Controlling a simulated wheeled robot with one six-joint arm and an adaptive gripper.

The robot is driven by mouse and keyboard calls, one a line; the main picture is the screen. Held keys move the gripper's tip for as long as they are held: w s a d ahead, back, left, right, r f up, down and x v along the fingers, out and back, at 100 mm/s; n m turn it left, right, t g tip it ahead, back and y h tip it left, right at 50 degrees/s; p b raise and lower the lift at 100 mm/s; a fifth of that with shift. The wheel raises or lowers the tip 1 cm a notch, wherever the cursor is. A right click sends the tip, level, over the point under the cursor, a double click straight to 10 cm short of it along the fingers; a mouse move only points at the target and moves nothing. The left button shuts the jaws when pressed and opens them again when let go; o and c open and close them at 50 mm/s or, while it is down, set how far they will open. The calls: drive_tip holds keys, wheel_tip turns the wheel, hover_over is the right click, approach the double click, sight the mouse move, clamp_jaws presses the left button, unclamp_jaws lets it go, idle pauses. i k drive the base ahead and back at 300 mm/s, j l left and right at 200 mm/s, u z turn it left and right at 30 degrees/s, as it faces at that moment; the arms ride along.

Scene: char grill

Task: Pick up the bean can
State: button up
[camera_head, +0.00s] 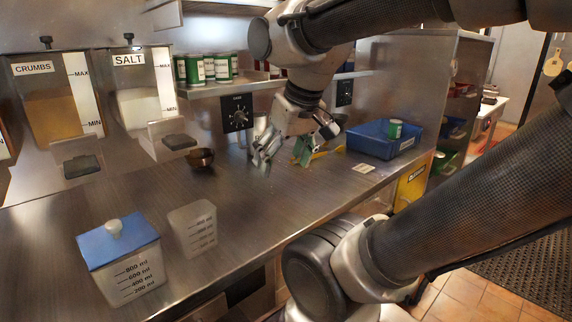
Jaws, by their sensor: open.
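Several green-and-white cans (207,68) stand in a group on the metal shelf, left of my arm. One more green-and-white can (395,129) stands upright in the blue bin (372,147) at the right end of the counter. The labels are too small to read, so I cannot tell which can holds beans. My gripper (293,146) is open and points down over the back of the counter. It is left of the blue bin and below and right of the shelf cans. No can shows between its fingers.
A green and yellow item (304,152) lies by the gripper, partly hidden. A brown bowl (201,158) sits left of it. A blue-lidded container (122,258) and a clear measuring cup (192,228) stand at the front left. The middle of the counter (262,205) is clear.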

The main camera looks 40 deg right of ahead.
sight(395, 125)
drive_tip(key=z, duration=1.85)
drive_tip(key=l+u, duration=0.1)
drive_tip(key=u, duration=0.35)
drive_tip(key=i+l+u, duration=0.15)
drive_tip(key=u, duration=0.3)
drive_tip(key=i+l+u, duration=0.1)
drive_tip(key=l+u, duration=0.3)
drive_tip(key=l, duration=0.25)
drive_tip(key=l+u, duration=0.35)
drive_tip(key=l, duration=0.35)
drive_tip(key=l+u, duration=0.1)
drive_tip(key=l, duration=1.1)
drive_tip(key=k+l+u, duration=0.1)
drive_tip(key=l, duration=1.1)
